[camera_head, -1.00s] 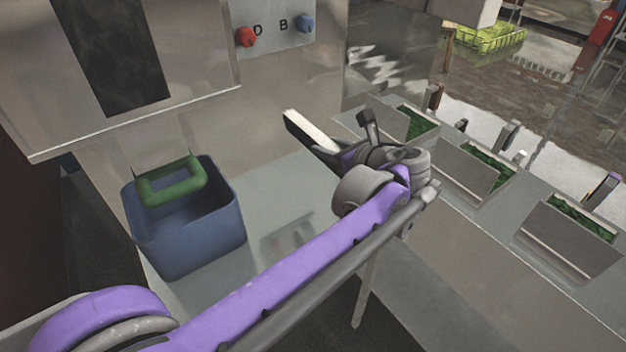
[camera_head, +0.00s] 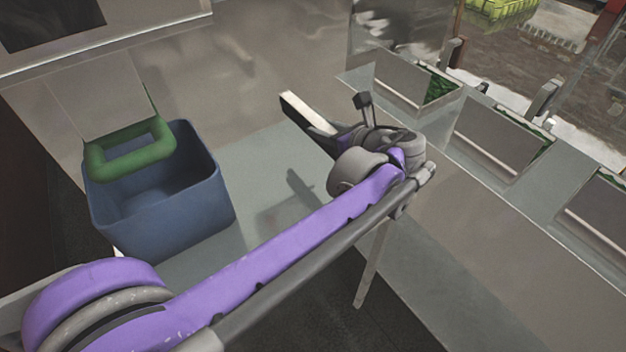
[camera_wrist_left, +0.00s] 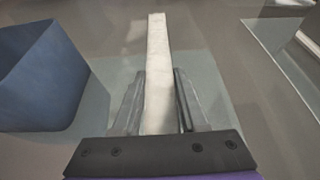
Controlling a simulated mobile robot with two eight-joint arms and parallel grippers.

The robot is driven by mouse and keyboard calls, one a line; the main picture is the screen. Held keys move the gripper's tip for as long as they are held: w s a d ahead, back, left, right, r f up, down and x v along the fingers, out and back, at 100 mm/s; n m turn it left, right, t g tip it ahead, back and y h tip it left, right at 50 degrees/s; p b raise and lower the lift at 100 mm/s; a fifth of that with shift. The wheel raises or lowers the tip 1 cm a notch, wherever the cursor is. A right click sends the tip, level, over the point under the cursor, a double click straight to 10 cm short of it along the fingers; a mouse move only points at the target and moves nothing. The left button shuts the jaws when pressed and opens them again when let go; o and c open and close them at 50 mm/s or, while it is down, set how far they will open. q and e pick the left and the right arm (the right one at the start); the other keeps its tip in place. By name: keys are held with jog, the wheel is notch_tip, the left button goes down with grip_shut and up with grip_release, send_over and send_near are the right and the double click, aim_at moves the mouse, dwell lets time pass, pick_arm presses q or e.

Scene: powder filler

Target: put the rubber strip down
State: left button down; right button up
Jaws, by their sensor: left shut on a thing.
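The rubber strip is a long pale bar. In the head view its end (camera_head: 302,108) sticks out to the upper left of my left gripper (camera_head: 342,124). In the left wrist view the strip (camera_wrist_left: 158,45) runs straight out between the two fingers of my left gripper (camera_wrist_left: 158,80), which is shut on it. The strip is above the grey worktop (camera_head: 262,160), with a shadow on the surface below. The part of the strip inside the jaws is partly hidden in the head view. My right gripper is not in view.
A blue open bin (camera_head: 160,205) stands left of the gripper, under a green ring-shaped outlet (camera_head: 130,150); it also shows in the left wrist view (camera_wrist_left: 40,80). Metal hoppers with green contents (camera_head: 418,85) line the right. The worktop between bin and gripper is clear.

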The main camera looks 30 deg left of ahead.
pick_arm(q)
jog(key=shift+w+a+f, duration=0.1)
jog(key=shift+w+f, duration=0.1)
jog(key=shift+f, duration=0.6)
jog(key=shift+f+b, duration=0.35)
jog(key=shift+b, duration=0.05)
jog(key=b, duration=0.1)
send_over(324, 165)
jog(key=s+d, duration=0.2)
jog(key=s, duration=0.3)
jog(key=f, duration=0.9)
jog(key=shift+w+d+f, duration=0.1)
jog(key=shift+w+d, duration=0.1)
jog(key=shift+w, duration=0.05)
jog(key=shift+c, duration=2.2)
grip_release()
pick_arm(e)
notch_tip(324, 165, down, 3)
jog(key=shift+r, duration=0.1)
pick_arm(q)
jog(key=v, duration=1.2)
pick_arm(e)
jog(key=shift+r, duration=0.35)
pick_arm(q)
jog(key=shift+d, duration=0.1)
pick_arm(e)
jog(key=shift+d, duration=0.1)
